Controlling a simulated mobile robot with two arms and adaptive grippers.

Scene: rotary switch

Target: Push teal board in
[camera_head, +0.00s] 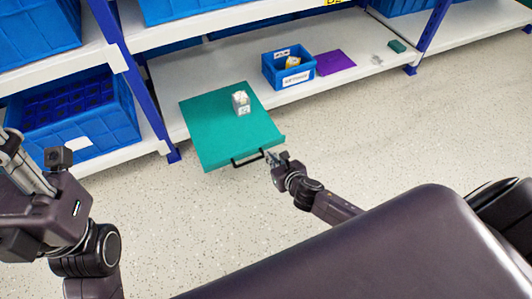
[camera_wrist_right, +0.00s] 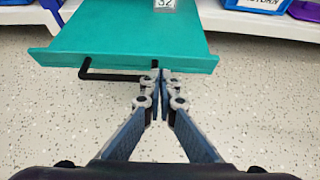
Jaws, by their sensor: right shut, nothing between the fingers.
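The teal board (camera_head: 215,130) sticks out from the lower shelf over the floor, with a black handle (camera_head: 247,159) on its front edge. A small white box (camera_head: 241,103) stands on it. In the right wrist view the teal board (camera_wrist_right: 120,40) and its black handle (camera_wrist_right: 110,76) lie just ahead. My right gripper (camera_head: 270,156) is shut and empty at the right end of the handle. In the wrist view its fingertips (camera_wrist_right: 163,74) are together at the board's front edge; whether they touch it I cannot tell. My left gripper (camera_head: 20,165) is at the left edge, partly cut off, its fingers unclear.
A blue bin (camera_head: 287,72) and a purple board (camera_head: 335,62) are on the shelf right of the teal board. A large blue crate (camera_head: 85,112) and a blue rack post (camera_head: 140,100) stand to its left. The speckled floor in front is clear.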

